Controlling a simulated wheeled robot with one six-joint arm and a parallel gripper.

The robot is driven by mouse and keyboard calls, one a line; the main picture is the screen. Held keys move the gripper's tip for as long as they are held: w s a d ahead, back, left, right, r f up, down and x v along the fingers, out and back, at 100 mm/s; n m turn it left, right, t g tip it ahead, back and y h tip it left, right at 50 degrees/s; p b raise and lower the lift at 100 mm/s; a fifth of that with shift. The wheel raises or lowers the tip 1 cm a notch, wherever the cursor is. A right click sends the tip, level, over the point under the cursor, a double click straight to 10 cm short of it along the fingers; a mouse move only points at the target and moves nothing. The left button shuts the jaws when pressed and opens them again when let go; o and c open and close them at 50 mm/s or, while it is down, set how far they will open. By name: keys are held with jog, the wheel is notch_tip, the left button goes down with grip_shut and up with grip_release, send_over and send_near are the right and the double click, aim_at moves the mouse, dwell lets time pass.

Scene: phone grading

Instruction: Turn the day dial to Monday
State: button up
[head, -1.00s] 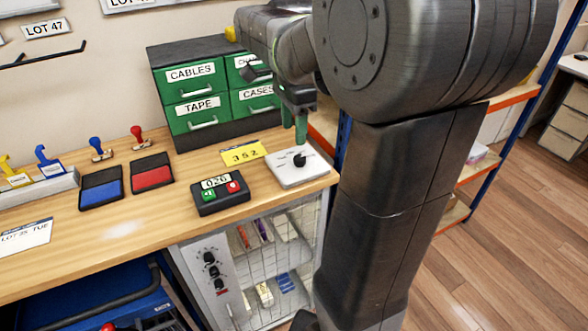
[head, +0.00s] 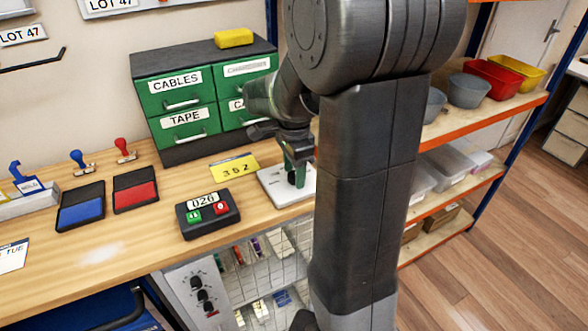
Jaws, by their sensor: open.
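The day dial is a white plate (head: 273,192) with a dark knob, at the right end of the wooden bench. My gripper (head: 295,178) points down over the plate, with its green fingers at the knob. The fingers are open. They and my arm hide most of the knob and the right part of the plate, so I cannot tell which day it points to or whether the fingers touch it.
A black counter box (head: 207,214) reading 026, with green and red buttons, stands left of the dial. A yellow card (head: 234,168) reading 352 lies behind. Green drawers (head: 188,104) stand at the back. Red (head: 136,190) and blue ink pads (head: 81,207) lie farther left.

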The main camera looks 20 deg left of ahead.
jog(key=shift+c, duration=0.2)
jog(key=c, duration=0.9)
